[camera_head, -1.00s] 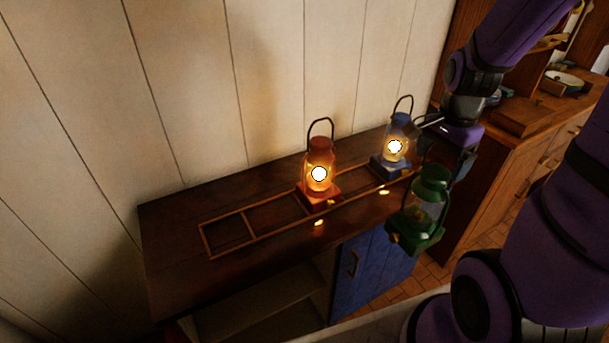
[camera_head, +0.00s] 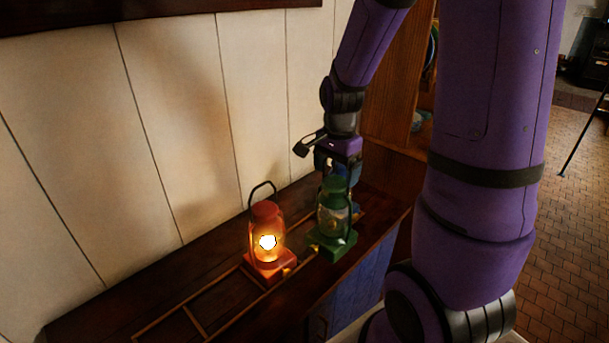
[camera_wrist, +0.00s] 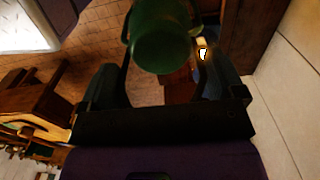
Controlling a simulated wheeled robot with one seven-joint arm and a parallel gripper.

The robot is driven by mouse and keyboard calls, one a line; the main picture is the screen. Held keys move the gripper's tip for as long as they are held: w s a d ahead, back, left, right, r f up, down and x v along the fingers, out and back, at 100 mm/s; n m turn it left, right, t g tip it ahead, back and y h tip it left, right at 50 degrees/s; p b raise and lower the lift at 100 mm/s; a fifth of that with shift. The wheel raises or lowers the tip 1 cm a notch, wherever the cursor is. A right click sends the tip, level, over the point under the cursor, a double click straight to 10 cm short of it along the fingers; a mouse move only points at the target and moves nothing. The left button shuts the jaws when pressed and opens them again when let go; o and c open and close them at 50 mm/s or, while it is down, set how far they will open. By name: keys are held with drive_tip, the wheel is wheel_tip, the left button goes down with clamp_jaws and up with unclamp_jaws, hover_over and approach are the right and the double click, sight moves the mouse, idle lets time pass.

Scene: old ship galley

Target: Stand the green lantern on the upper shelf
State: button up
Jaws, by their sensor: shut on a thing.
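The green lantern (camera_head: 334,222) is unlit and hangs roughly upright below my gripper (camera_head: 336,172). My gripper is shut on its upper part; the exact grip is hard to see. The lantern is in front of and slightly above the dark wooden counter top, and I cannot tell whether its base touches anything. In the wrist view the green lantern (camera_wrist: 162,38) shows end-on between the fingers of my gripper (camera_wrist: 162,72). A dark wooden board (camera_head: 150,10) runs along the top of the wall; I cannot tell whether it is the upper shelf.
A lit red lantern (camera_head: 267,224) stands on the counter (camera_head: 105,304), left of the green one, by a thin wooden rack (camera_head: 190,316). The blue lantern is mostly hidden behind the green one. A tall wooden cabinet (camera_head: 392,90) stands behind my arm. Brick floor (camera_head: 565,210) lies right.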

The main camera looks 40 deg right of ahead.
drive_tip(key=w+f, duration=0.4)
drive_tip(key=w, duration=0.5)
drive_tip(key=shift+w+a+f, duration=0.2)
drive_tip(key=shift+w+a, duration=0.05)
drive_tip(key=shift+w, duration=0.05)
drive_tip(key=shift+f, duration=0.1)
drive_tip(key=o, duration=1.6)
